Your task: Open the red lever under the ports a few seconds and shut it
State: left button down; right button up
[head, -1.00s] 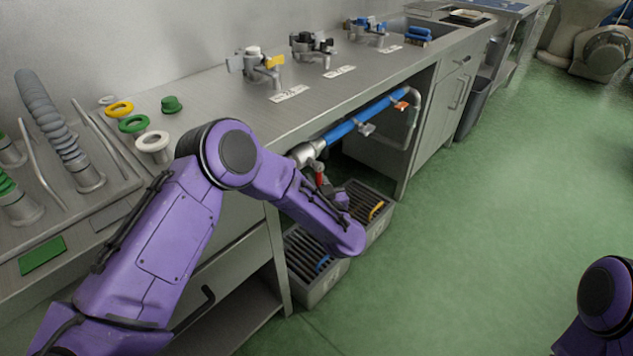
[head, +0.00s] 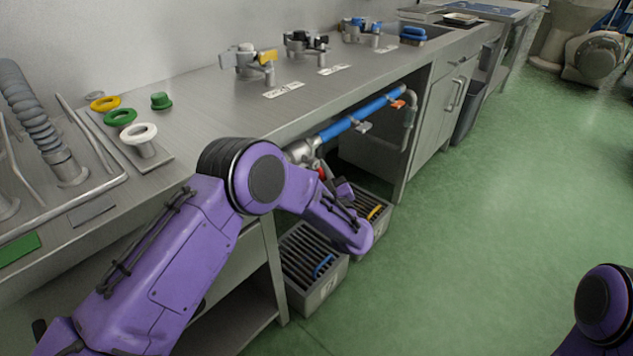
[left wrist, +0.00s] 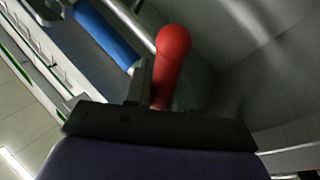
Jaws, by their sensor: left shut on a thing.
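The red lever (head: 321,173) sits on a silver valve (head: 302,150) at the near end of a blue pipe under the counter, mostly hidden by my left arm in the head view. In the left wrist view the red lever (left wrist: 172,58) rises between the jaws, its rounded end free. My right gripper is out of view; only part of that arm shows at lower right.
Slotted grey crates (head: 312,297) stand on the floor below.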

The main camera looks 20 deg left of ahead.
pick_arm(q)
jog(key=shift+w+d+r+n+y+b, duration=0.15)
jog(key=shift+w+r+n+y+b, duration=0.15)
jog(key=shift+n+b, duration=0.5)
jog(key=shift+w+n, duration=0.1)
jog(key=shift+n, duration=0.2)
jog(key=c, duration=1)
grip_release()
jog(key=shift+c, duration=0.2)
jog(key=v, duration=1)
jog(key=shift+d+f+p, duration=0.2)
jog(key=shift+p, duration=0.25)
jog(key=shift+c, duration=0.3)
